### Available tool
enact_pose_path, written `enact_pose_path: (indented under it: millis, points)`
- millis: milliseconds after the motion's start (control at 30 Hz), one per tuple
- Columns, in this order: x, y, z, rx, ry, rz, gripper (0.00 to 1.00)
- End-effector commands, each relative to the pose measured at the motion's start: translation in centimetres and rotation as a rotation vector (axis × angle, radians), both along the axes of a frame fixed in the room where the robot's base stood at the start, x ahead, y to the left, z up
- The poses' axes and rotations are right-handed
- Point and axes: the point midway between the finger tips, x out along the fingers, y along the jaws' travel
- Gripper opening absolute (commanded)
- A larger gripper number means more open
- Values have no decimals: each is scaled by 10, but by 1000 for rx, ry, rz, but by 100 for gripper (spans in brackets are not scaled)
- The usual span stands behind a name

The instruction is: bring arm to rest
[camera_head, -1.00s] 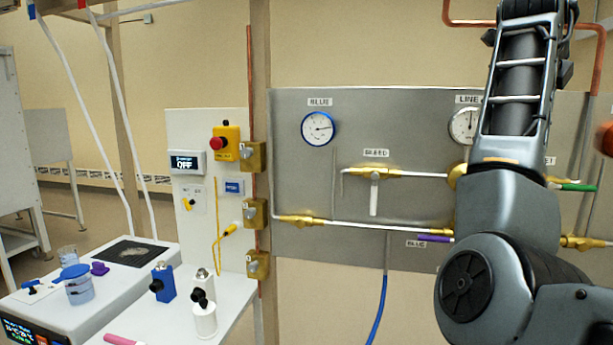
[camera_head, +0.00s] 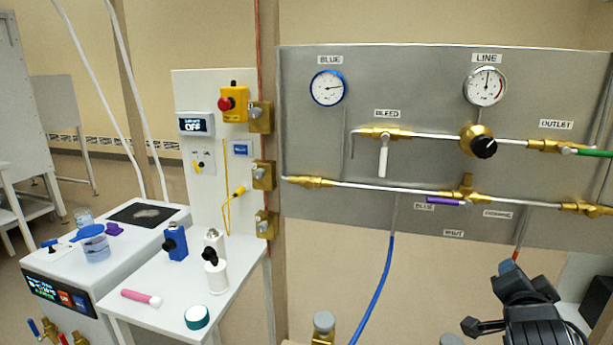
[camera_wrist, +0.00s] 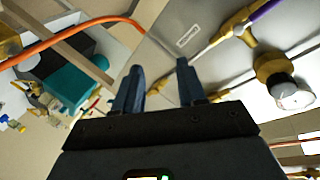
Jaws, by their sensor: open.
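My gripper (camera_wrist: 159,84) shows in the wrist view with its two dark blue fingers apart and nothing between them. Beyond the fingers is the grey gas panel (camera_wrist: 175,60), seen at a tilt, with brass fittings and a round knob. In the head view a dark part of my arm (camera_head: 535,310) is at the lower right, below the panel (camera_head: 330,150). The rest of the arm is out of the picture there.
The panel carries a blue gauge (camera_head: 327,88), a line gauge (camera_head: 485,86), a white bleed handle (camera_head: 383,162) and a purple handle (camera_head: 446,201). A blue hose (camera_head: 375,290) hangs below. A white side table (camera_head: 170,285) with bottles stands left. An orange hose (camera_wrist: 60,42) crosses the wrist view.

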Motion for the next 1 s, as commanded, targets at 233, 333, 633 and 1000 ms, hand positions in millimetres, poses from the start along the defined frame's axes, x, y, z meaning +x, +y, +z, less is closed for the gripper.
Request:
enact_pose_path:
  millis: [233, 333, 633, 1000]
  points:
    - [-82, 34, -70, -185, 112, 187, 40]
    - [-117, 50, -90, -250, 145, 262, 40]
    - [-230, 95, -123, -411, 212, 462, 40]
    - [-367, 144, -109, -551, 240, 635, 40]
